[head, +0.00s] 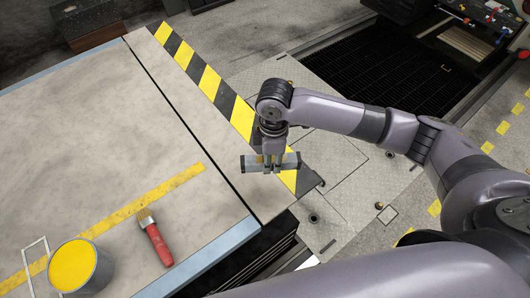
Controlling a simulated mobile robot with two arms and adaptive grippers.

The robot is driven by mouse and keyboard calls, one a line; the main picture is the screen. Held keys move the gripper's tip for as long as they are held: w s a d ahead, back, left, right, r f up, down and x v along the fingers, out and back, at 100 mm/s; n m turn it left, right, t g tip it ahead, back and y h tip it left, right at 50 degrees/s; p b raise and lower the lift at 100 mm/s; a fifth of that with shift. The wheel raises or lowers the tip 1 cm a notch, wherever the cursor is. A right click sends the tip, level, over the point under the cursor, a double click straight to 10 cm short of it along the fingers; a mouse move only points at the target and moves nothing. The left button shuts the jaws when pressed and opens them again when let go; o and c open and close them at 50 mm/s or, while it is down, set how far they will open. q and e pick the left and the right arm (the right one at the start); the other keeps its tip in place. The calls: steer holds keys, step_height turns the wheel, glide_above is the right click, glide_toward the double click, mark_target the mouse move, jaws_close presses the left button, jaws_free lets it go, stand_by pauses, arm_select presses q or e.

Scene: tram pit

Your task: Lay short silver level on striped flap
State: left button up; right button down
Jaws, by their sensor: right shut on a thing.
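My right gripper (272,165) is shut on the short silver level (291,159). The fingers grip it near its middle and hide that part. The level lies crosswise in the picture, over the near end of the flap (222,143). The flap is a pale strip with a yellow and black striped edge along its right side. I cannot tell whether the level touches the flap or hangs just above it. My left gripper is not in view.
A brush with a red handle (158,245) and a tin of yellow paint (76,268) are on the broad table surface (100,130) at left. A dark grate (385,75) lies in the floor beyond my right arm. The flap's far part is clear.

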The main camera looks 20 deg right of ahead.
steer(key=n, duration=0.1)
steer(key=n+p, duration=0.1)
steer(key=f+n, duration=0.1)
steer(key=shift+w+a+f+n+p, duration=0.1)
steer(key=shift+w+a+n+p, duration=0.2)
steer(key=shift+n+p, duration=0.1)
steer(key=shift+f+n, duration=0.35)
steer(key=shift+n, duration=0.35)
steer(key=shift+a+f+n+p, duration=0.3)
steer(key=shift+n+p, duration=0.1)
steer(key=shift+n, duration=0.2)
steer(key=shift+w+f, duration=0.1)
steer(key=shift+f, duration=0.05)
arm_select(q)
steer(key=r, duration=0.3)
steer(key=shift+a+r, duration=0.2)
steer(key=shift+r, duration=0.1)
arm_select(e)
steer(key=shift+d, duration=0.1)
steer(key=shift+p, duration=0.4)
step_height(320, 180, down, 6)
steer(key=b, duration=0.3)
steer(key=shift+f+b, duration=0.25)
steer(key=shift+b, duration=0.1)
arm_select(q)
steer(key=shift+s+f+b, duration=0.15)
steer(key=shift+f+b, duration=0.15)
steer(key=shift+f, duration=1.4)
arm_select(e)
steer(key=shift+f, duration=0.65)
